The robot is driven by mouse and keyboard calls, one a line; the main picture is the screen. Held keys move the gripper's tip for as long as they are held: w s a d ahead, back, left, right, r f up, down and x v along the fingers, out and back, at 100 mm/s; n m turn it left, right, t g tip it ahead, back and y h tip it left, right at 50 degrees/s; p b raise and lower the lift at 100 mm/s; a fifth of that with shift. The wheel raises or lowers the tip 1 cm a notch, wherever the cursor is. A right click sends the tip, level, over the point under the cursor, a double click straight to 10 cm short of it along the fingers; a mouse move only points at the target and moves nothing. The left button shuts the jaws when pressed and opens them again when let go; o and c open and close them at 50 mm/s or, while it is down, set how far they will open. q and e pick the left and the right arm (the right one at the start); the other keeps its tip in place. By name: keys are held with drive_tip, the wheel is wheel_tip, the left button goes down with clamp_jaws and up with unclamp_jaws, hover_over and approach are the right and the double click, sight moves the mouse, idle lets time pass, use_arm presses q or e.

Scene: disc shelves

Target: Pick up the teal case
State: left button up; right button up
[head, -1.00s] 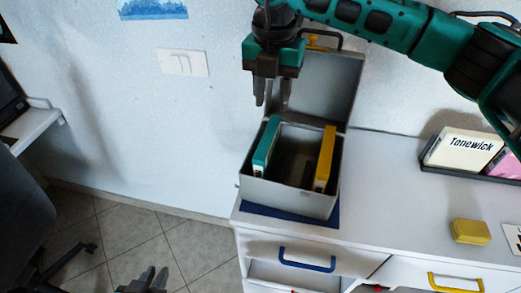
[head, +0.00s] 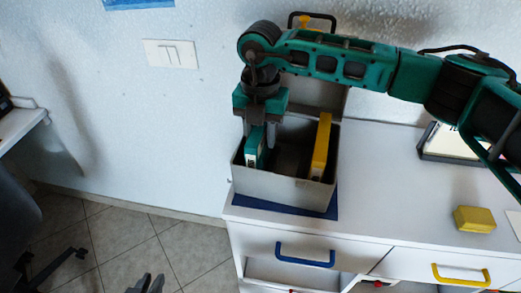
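The teal case (head: 255,148) stands upright at the left inside a grey open box (head: 290,190). My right gripper (head: 259,135) points down over its top edge, with one finger on each side of it. The fingers hide part of the case, and I cannot tell whether they press on it. My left gripper (head: 151,283) shows only its fingertips at the bottom edge, apart and empty, over the floor.
A yellow case (head: 321,147) stands at the right inside the box. The box sits on a blue mat (head: 325,212) on the white desk (head: 400,200). A yellow block (head: 474,219) lies to the right, and a dark tray (head: 437,157) with a pale case stands behind it.

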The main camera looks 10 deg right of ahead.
drive_tip(key=shift+r, duration=0.1)
clamp_jaws()
drive_tip(key=shift+r, duration=0.1)
idle(0.3)
